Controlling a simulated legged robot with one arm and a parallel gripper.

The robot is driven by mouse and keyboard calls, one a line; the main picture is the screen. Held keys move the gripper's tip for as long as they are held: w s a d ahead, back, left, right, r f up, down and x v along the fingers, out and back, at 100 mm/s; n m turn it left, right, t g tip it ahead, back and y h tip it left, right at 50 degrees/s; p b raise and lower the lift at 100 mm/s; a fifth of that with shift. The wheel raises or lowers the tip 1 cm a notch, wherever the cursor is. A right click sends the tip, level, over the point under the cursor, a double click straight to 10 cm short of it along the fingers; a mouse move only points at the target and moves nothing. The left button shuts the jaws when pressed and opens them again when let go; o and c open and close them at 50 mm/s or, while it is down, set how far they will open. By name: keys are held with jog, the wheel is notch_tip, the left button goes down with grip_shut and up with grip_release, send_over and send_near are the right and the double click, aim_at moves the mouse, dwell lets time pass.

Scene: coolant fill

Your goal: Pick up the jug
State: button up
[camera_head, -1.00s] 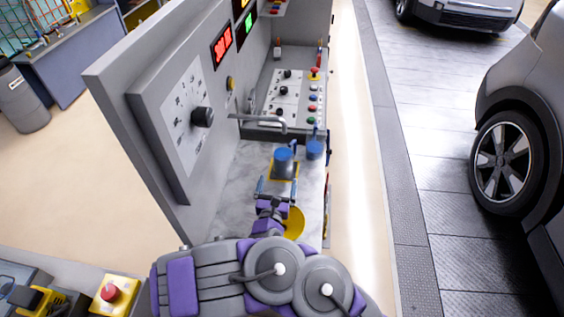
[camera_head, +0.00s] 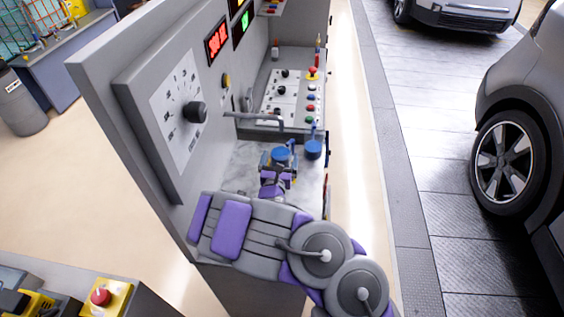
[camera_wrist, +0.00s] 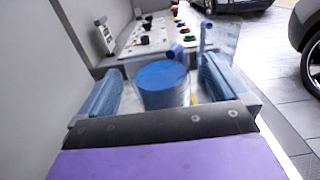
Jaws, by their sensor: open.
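The jug appears to be the blue-topped container (camera_head: 281,152) on the grey marbled counter (camera_head: 245,165) in the head view. In the wrist view its round blue top (camera_wrist: 162,80) stands between my two blue finger pads, with a visible gap at the left pad. My gripper (camera_head: 279,163) is open around its near side; the fingers are not closed on it. The container's lower part is hidden by my gripper. A second blue-topped container (camera_head: 313,149) stands just to its right; in the wrist view a clear-walled vessel with a blue upright part (camera_wrist: 206,38) shows behind.
A grey bent spout (camera_head: 255,117) sticks out above the counter behind the container. A control panel (camera_head: 285,95) with knobs and coloured buttons lies beyond. A tall grey panel with a dial (camera_head: 180,120) walls the left side. The counter's right edge is close.

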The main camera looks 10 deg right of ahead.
aim_at(282, 141)
jog(key=shift+w+r, duration=0.1)
jog(key=shift+w, duration=0.65)
jog(key=b+x, duration=0.1)
jog(key=x, duration=0.2)
jog(key=shift+w+d+b, duration=0.1)
jog(key=shift+w+b, duration=0.2)
jog(key=shift+w+d+r, duration=0.15)
jog(key=shift+w+d, duration=0.1)
jog(key=shift+w, duration=0.15)
jog(key=shift+a, duration=0.2)
jog(key=c, duration=0.6)
jog(key=shift+d, duration=0.1)
jog(key=c, duration=1.2)
